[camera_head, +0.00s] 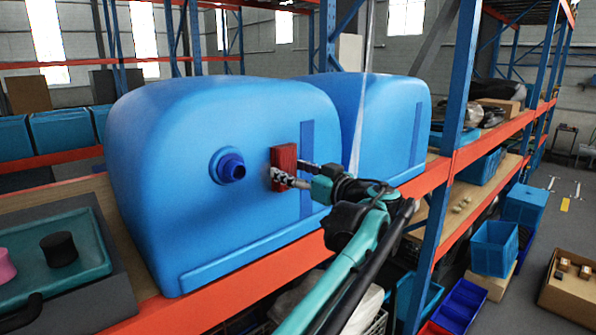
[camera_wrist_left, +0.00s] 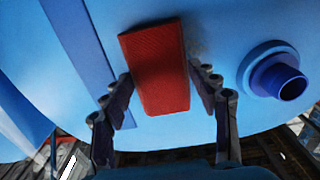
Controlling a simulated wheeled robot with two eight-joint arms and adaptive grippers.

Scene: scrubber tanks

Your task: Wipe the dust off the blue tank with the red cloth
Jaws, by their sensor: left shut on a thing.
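The blue tank (camera_head: 165,150) stands on the shelf, with a round dark-blue spout (camera_head: 232,170) on its face. My left gripper (camera_head: 287,172) is shut on the red cloth (camera_head: 284,160), a block-like red pad. The cloth is at the tank's face, between the spout and a vertical raised strip; it looks in contact, but I cannot be sure. In the left wrist view the cloth (camera_wrist_left: 156,66) sits between the fingers, with the spout (camera_wrist_left: 278,82) to its right. A faint greyish smudge (camera_wrist_left: 197,42) shows on the tank beside the cloth. My right gripper is out of view.
A second blue tank (camera_head: 402,110) stands just behind and right. A teal tray (camera_head: 88,262) with a pink and a black piece lies at left. A blue rack upright (camera_head: 452,130) and orange beam (camera_head: 290,262) border the shelf. Blue crates (camera_head: 494,248) stand at right.

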